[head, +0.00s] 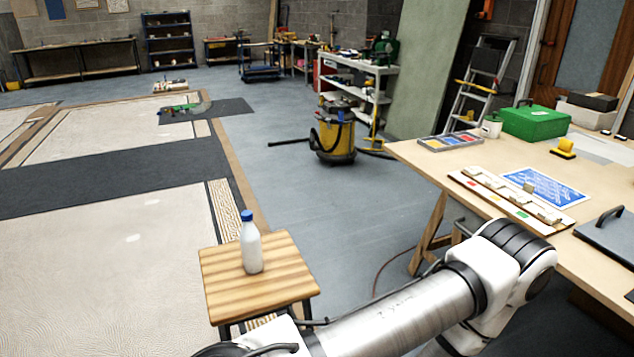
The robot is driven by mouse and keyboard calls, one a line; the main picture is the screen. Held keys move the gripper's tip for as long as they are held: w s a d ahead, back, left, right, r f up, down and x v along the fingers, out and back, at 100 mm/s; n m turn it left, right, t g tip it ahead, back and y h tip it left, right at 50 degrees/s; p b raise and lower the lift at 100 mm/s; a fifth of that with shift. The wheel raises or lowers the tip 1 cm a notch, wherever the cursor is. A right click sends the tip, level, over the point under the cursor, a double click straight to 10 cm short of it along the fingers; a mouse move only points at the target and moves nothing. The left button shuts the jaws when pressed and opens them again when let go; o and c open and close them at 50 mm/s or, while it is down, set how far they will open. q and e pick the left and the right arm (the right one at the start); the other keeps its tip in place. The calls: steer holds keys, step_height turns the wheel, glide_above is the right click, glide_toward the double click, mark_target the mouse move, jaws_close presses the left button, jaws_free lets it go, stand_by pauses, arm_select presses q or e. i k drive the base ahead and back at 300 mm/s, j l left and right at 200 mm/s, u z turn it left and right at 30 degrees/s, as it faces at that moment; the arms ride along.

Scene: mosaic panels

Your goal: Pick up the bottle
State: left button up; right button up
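The bottle (251,247) is white with a blue cap. It stands upright on a small square stool (222,287) with a striped wooden top, in the lower middle of the head view. One of my arms crosses the lower part of the view in front of the stool. Its gripper is outside the picture or hidden at the bottom edge. My other gripper does not show either. Nothing touches the bottle except the stool top under it.
A wooden workbench on the right holds a green case (534,123), a blue panel (543,187) and a strip of tiles (505,199). A yellow vacuum (336,142) stands on the floor behind the stool. Mosaic panels (120,240) cover the floor at left.

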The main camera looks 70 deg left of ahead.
mark_target(250, 236)
steer(key=u, duration=2.55)
